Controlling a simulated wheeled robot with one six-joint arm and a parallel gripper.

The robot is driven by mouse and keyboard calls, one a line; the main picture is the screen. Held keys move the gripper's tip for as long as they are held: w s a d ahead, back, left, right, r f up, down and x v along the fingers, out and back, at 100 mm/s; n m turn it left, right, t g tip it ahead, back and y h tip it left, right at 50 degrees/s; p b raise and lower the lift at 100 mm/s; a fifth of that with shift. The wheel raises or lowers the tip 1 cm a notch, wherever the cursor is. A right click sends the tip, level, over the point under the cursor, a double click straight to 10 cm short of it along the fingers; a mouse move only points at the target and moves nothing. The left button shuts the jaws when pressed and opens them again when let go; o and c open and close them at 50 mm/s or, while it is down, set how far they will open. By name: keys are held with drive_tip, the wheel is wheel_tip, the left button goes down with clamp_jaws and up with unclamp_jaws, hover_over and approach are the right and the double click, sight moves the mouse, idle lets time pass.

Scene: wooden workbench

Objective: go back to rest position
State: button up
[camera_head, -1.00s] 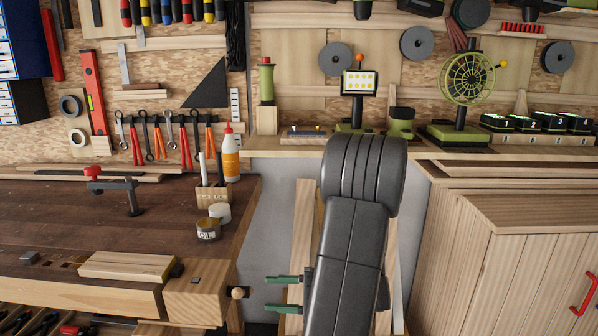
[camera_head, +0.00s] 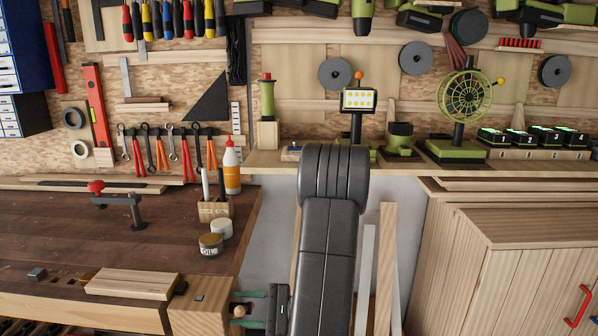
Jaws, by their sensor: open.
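My gripper (camera_head: 250,307) shows low in the head view, to the left of my dark arm. Its two green fingers point left and are spread apart, with nothing gripped between them. They overlap in the picture with the round wooden knob (camera_head: 239,311) at the end of the workbench vise. I cannot tell whether the fingers touch the knob or are only in front of it.
The workbench (camera_head: 120,236) on the left holds an oil tin (camera_head: 210,245), a glue bottle (camera_head: 232,170), a pencil block (camera_head: 214,209) and a red-topped clamp (camera_head: 118,203). A wooden cabinet (camera_head: 500,270) stands right. Planks (camera_head: 385,265) lean between them.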

drive_tip(key=m+p, duration=0.4)
drive_tip(key=p, duration=0.1)
drive_tip(key=shift+r+m, duration=0.25)
drive_tip(key=shift+m, duration=0.15)
drive_tip(key=shift+f+m+p, duration=0.15)
drive_tip(key=shift+m+p, duration=0.9)
drive_tip(key=shift+m, duration=0.25)
drive_tip(key=shift+f, duration=0.1)
